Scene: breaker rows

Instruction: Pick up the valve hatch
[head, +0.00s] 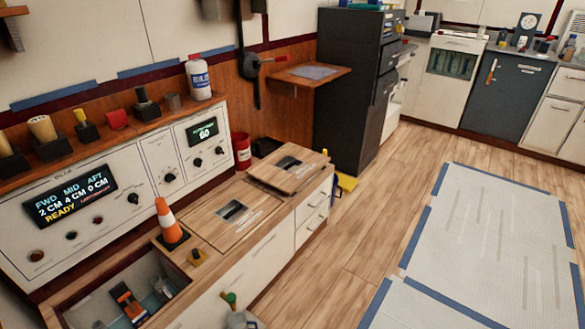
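Two wooden hatch panels with dark recessed grips are on the low white counter. The nearer hatch panel (205,222) looks set flush in the counter top. The farther hatch panel (272,180) sits skewed and raised on top of the counter's far end. I see no label telling which one is the valve hatch. An open compartment (95,290) at the near end holds an orange-and-black object (130,300) and a grey fitting (161,287). My gripper is not in view.
A red can (241,150) is behind the counter. A green-topped object (231,299) is at the counter's front.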

